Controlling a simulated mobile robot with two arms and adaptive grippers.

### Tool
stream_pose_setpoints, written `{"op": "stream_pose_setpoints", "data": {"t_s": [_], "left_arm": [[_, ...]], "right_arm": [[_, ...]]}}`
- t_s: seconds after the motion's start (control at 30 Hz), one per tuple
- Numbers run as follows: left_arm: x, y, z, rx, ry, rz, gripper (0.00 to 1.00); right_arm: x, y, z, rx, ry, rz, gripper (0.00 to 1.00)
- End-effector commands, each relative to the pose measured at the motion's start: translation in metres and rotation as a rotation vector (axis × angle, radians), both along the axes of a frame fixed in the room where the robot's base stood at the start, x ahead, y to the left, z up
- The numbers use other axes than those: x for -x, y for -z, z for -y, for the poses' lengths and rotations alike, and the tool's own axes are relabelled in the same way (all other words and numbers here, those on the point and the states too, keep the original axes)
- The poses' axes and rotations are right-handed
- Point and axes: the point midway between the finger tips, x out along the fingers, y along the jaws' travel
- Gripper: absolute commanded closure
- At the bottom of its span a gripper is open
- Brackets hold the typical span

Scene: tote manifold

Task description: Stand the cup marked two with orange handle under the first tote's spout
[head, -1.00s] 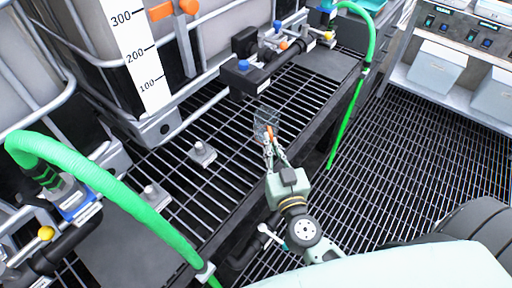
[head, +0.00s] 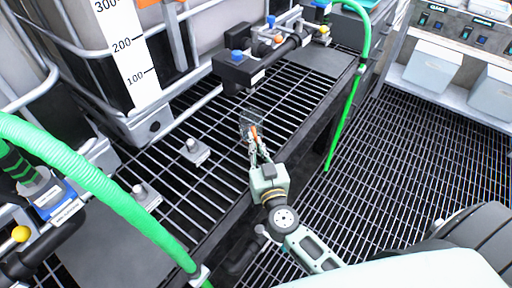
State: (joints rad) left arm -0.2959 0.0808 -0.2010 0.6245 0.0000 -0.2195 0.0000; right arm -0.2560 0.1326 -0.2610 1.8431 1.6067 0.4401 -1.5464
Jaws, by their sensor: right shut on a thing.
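My right gripper (head: 258,153) is shut on a clear cup (head: 247,118) with an orange handle (head: 253,133). The cup is over the grating, in front of and below the black valve block (head: 238,69) of the tote. The cup's marking is too small to read. Whether the cup touches the grating cannot be told. The tote (head: 190,30) with a white level scale (head: 127,50) stands behind on the left. The spout's opening under the valve block is hard to make out. My left gripper is not in view.
Green hoses (head: 100,180) run at the left and another green hose (head: 350,110) at the right. A shelf with white bins (head: 432,68) is at the right. The grating around the cup is clear.

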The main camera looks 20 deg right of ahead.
Motion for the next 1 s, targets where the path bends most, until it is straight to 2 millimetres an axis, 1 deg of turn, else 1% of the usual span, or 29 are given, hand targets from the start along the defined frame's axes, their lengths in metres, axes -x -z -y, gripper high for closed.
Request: {"op": "stream_pose_setpoints", "data": {"t_s": [0.1, 0.13, 0.33, 0.6, 0.7, 0.77, 0.87, 1.0], "left_arm": [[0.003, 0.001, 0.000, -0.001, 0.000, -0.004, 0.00], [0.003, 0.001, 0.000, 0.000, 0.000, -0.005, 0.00], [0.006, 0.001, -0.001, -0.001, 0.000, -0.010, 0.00], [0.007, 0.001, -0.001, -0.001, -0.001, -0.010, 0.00], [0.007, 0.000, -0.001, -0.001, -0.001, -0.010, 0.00], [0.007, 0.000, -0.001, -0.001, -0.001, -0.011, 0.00], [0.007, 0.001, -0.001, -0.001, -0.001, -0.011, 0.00], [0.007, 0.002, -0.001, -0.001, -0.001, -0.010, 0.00]], "right_arm": [[0.000, 0.003, 0.000, 0.000, 0.000, -0.001, 1.00], [0.000, 0.004, 0.000, 0.000, 0.000, -0.001, 0.92], [0.000, 0.003, 0.000, 0.000, 0.000, -0.001, 0.74], [0.000, 0.003, 0.000, 0.000, 0.000, -0.001, 0.74], [0.000, -0.002, 0.000, 0.000, 0.000, 0.001, 0.74], [0.007, 0.001, -0.001, 0.001, 0.000, -0.003, 0.74], [0.023, 0.002, -0.004, 0.000, -0.001, -0.004, 0.74], [0.054, 0.003, -0.008, -0.001, -0.001, -0.006, 0.74]]}}
